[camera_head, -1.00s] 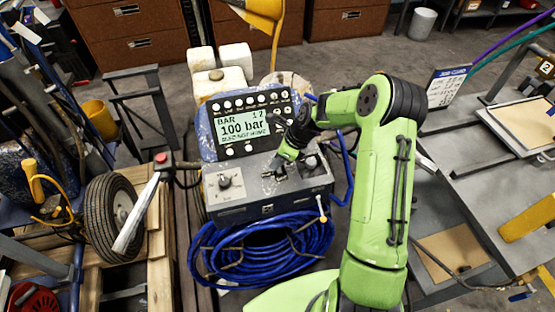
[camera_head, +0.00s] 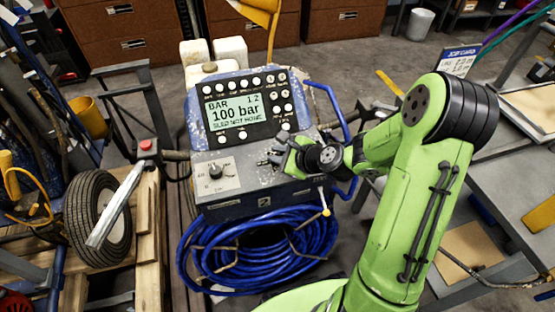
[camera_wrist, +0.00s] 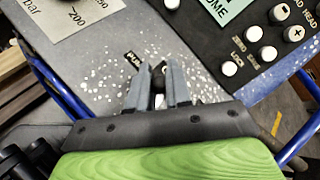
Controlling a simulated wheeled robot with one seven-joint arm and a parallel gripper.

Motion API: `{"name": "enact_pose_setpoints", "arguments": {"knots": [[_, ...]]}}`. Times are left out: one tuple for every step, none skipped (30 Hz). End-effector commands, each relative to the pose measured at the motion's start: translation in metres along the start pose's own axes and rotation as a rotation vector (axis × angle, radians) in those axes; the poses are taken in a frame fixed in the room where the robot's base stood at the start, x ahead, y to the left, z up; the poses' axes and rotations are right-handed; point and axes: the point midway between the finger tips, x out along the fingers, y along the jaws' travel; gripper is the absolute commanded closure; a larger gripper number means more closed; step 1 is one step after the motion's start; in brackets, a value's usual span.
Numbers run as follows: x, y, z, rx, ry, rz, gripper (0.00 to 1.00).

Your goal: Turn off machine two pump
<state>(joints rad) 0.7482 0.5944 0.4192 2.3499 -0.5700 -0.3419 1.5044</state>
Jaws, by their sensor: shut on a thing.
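The machine (camera_head: 240,207) has a grey control panel, with a "2" on its front face. Its display (camera_head: 235,112) reads "100 bar" with a line like "SLED NOT HOME" below. A pressure knob (camera_head: 215,171) sits at the panel's left. My gripper (camera_head: 274,158) reaches the panel from the right.
A coiled blue hose (camera_head: 255,250) hangs below the panel. A blue tube frame (camera_head: 340,110) rises at the machine's right. A red button (camera_head: 146,146) and a wheel (camera_head: 101,221) stand to the left. A grey bench (camera_head: 490,215) is at the right.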

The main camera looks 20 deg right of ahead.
Motion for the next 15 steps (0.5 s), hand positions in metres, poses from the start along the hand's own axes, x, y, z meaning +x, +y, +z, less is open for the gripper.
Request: {"name": "enact_pose_setpoints", "arguments": {"knots": [[0.0012,0.0019,-0.0025,-0.006,-0.008,-0.013,1.00],[0.0008,0.0019,-0.0023,-0.009,-0.013,-0.019,1.00],[0.0004,0.0021,-0.0019,-0.013,-0.019,-0.025,1.00],[0.0001,0.0023,-0.0019,-0.016,-0.022,-0.029,1.00],[-0.0002,0.0023,-0.0017,-0.018,-0.025,-0.033,1.00],[-0.0005,0.0023,-0.0014,-0.021,-0.028,-0.038,1.00],[-0.0006,0.0022,-0.0011,-0.022,-0.030,-0.040,1.00],[-0.0008,0.0022,-0.0009,-0.024,-0.032,-0.042,1.00],[-0.0010,0.0022,-0.0007,-0.025,-0.034,-0.044,1.00],[-0.0011,0.0022,-0.0006,-0.026,-0.034,-0.044,1.00],[-0.0012,0.0021,-0.0005,-0.027,-0.035,-0.045,1.00],[-0.0013,0.0021,-0.0004,-0.027,-0.035,-0.045,1.00],[-0.0014,0.0021,-0.0004,-0.027,-0.035,-0.045,1.00],[-0.0014,0.0021,-0.0003,-0.027,-0.035,-0.045,1.00],[-0.0014,0.0022,-0.0003,-0.027,-0.035,-0.044,1.00]]}}
